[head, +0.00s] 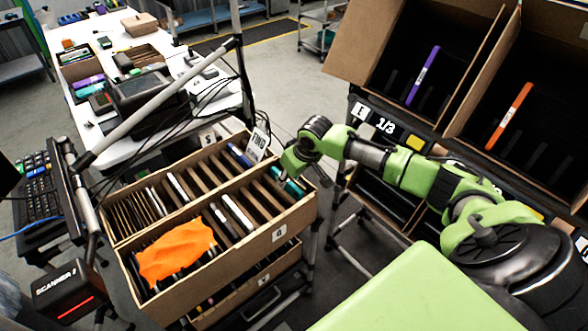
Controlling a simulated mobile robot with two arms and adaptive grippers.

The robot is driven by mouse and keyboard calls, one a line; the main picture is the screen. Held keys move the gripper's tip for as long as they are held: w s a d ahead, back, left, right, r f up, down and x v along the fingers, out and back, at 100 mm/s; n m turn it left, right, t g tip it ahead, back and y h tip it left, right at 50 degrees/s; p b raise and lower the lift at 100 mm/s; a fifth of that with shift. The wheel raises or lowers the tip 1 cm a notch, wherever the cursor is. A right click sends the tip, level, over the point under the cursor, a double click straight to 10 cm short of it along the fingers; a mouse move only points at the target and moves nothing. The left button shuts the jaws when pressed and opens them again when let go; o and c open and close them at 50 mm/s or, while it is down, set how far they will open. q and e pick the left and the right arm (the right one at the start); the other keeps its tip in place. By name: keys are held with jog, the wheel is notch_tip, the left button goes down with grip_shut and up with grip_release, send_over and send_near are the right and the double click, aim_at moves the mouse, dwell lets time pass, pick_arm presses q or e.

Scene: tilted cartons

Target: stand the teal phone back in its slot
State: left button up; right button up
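A teal phone (289,185) shows at the right end of the slotted carton (276,236), close below my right gripper. Only part of it is visible, and I cannot tell whether it leans or lies flat. My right gripper (303,178) reaches in from the right over that end of the carton. Its fingers are small and partly hidden by the wrist, so I cannot tell if they touch the phone or how far they are open. My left gripper is not in view.
Phones stand between the carton's dividers, and an orange cloth (176,251) covers its front left part. A scanner (68,292) and keyboard (38,190) are at left. Tilted cartons at upper right hold a purple phone (423,76) and an orange phone (508,116). Cables hang behind.

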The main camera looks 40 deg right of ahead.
jog(key=v, duration=1)
jog(key=shift+r, duration=0.3)
jog(key=shift+s, duration=0.15)
notch_tip(320, 180, up, 7)
jog(key=p, duration=0.8)
jog(key=shift+p, duration=0.4)
